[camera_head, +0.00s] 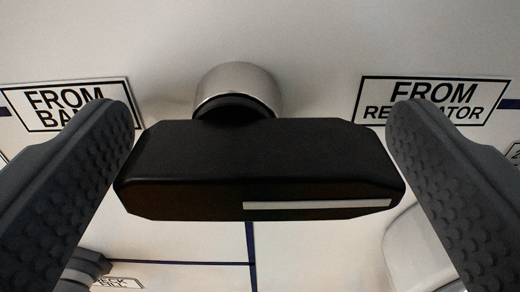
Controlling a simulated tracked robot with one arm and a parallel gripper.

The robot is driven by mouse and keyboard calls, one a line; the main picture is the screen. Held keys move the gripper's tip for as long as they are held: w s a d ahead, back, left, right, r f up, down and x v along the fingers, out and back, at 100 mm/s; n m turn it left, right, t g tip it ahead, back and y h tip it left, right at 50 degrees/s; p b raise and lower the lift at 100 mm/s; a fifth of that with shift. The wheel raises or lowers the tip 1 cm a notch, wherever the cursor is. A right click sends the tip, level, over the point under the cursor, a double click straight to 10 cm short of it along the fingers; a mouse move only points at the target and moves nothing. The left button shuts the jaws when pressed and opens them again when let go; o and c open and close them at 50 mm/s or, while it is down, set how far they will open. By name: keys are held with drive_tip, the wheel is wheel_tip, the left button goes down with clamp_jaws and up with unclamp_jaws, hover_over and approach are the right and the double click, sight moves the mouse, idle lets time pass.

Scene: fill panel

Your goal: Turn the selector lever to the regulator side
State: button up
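The selector lever (258,165) is a black block lying level across the middle of the view, with a white stripe (317,204) on the right half of its near face. A round silver hub (238,88) shows behind it on the panel. My gripper (262,115) is open wide, with one dark, studded finger by each end of the lever. Both fingers come very close to the ends; I cannot tell whether they touch. A "FROM REGULATOR" label (433,92), partly hidden by the right finger, is at upper right. A "FROM BA..." label (65,98), partly hidden by the left finger, is at upper left.
The pale panel (165,65) carries dark blue lines. A white rounded part (415,250) stands at lower right, partly behind the right finger. A dark part (85,266) and a small label (118,283) are at lower left.

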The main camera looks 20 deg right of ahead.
drive_tip(key=shift+s, duration=0.1)
drive_tip(key=b+v, duration=0.1)
drive_tip(key=v, duration=1.2)
drive_tip(key=shift+s, duration=0.3)
drive_tip(key=shift+a, duration=0.15)
drive_tip(key=s+a+r+n+g+y, duration=0.1)
drive_tip(key=s+a, duration=0.3)
drive_tip(key=a, duration=0.4)
drive_tip(key=s+a+r+n+g+y, duration=0.1)
drive_tip(key=s+a+y, duration=0.3)
drive_tip(key=a, duration=0.5)
drive_tip(key=shift+s+a+n, duration=0.15)
drive_tip(key=shift+s+n, duration=0.55)
idle(0.3)
